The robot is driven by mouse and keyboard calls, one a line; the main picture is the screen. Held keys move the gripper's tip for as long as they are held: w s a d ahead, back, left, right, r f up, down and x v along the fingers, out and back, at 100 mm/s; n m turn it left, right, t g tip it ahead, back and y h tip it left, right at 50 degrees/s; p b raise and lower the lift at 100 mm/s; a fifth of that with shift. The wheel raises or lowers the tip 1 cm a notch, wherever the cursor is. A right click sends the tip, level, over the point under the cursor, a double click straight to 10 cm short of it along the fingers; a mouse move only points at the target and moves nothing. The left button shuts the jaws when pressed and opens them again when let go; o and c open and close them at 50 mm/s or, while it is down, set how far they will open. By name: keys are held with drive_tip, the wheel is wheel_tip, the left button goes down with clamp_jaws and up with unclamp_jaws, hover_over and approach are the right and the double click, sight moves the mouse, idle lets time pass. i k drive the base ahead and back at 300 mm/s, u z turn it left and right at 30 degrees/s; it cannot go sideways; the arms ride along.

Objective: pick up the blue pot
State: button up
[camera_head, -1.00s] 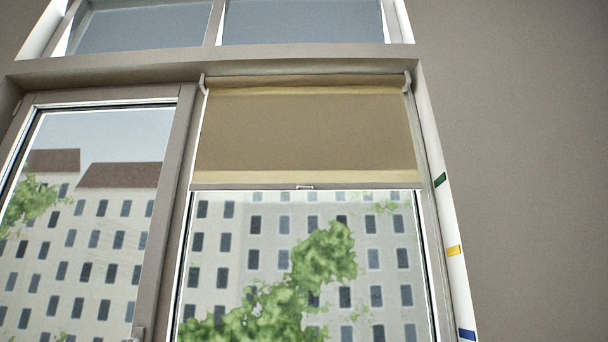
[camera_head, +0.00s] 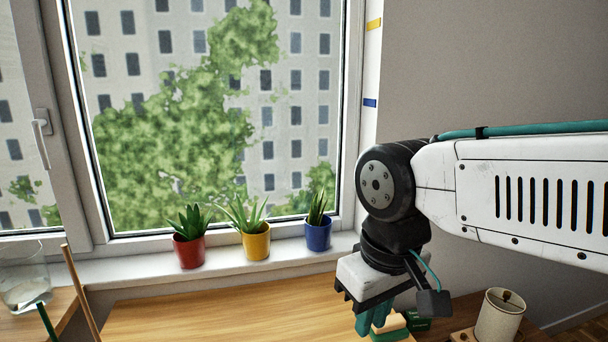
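The blue pot (camera_head: 318,237) stands upright on the white windowsill, the rightmost of three small pots, with a spiky green plant in it. My gripper (camera_head: 372,318) hangs at the end of my arm, to the right of the blue pot and lower in the picture. It is apart from the pot and points down over the wooden surface. Its teal fingers appear close together from this angle, and whether they are open or shut is unclear. No object shows between them.
A yellow pot (camera_head: 256,246) and a red pot (camera_head: 189,252) stand left on the windowsill (camera_head: 130,272). A wooden tabletop (camera_head: 230,310) lies below. A glass vessel (camera_head: 25,285) is at far left. A pale cylindrical object (camera_head: 499,318) and a green item are at lower right.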

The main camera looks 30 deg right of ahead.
sight(318, 233)
drive_tip(key=z, duration=0.5)
drive_tip(key=k, duration=1.1)
drive_tip(key=u, duration=0.65)
drive_tip(key=i, duration=1.6)
drive_tip(key=z, duration=0.65)
